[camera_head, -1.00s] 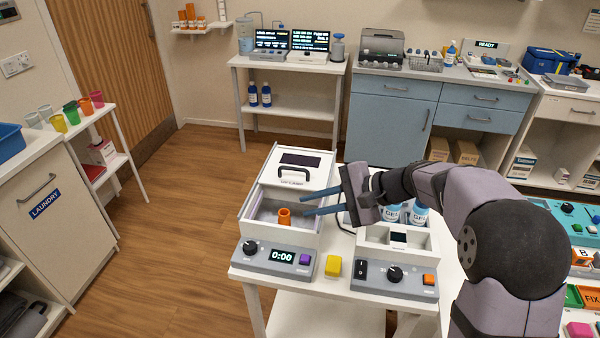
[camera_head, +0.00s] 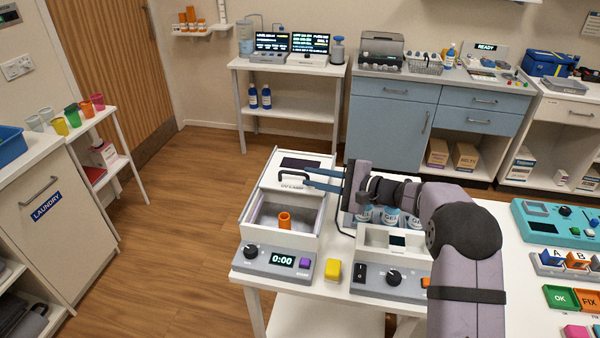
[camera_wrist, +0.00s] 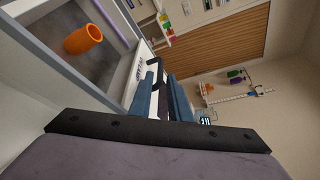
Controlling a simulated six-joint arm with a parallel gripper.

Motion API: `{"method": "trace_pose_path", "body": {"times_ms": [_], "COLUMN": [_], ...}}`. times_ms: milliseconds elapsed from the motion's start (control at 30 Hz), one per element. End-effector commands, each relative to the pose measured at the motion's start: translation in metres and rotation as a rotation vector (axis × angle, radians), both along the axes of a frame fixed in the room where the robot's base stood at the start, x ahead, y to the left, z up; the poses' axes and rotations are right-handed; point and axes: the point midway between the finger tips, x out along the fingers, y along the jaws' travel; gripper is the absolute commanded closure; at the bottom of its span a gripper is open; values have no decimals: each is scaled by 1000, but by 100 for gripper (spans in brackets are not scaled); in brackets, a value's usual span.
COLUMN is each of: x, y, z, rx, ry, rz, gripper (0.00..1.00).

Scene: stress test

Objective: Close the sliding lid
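The sliding lid (camera_head: 270,181) is white with a dark panel. It sits at the back of the white box (camera_head: 246,222), leaving the front of the box open. The lid's black handle (camera_head: 292,174) shows in the wrist view (camera_wrist: 154,72) near my fingertips. My gripper (camera_head: 310,180) reaches in from the right, its blue fingers apart with the tips at the handle's right end. It is open; whether the fingers touch the handle I cannot tell.
A grey panel with a timer (camera_head: 282,260) stands in front of the box, with a yellow block (camera_head: 333,270) beside it. Blue-labelled bottles (camera_head: 390,216) and a white tray unit (camera_head: 372,238) stand close on the right, under my arm. The floor left of the box is clear.

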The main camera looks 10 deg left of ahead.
Motion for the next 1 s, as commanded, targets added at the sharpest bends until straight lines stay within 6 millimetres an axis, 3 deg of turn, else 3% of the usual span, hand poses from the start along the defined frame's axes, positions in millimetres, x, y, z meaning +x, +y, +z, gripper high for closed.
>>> {"method": "trace_pose_path", "body": {"times_ms": [333,733,767,833,1000], "x": [14,16,16,16,16], "y": [38,44,44,44,44], "z": [-7,-10,-10,-10,-10], "rx": [0,-1,-1,-1,-1], "ry": [0,0,0,0,0], "rz": [1,1,1,1,1], "gripper": [83,83,85,100,100]}}
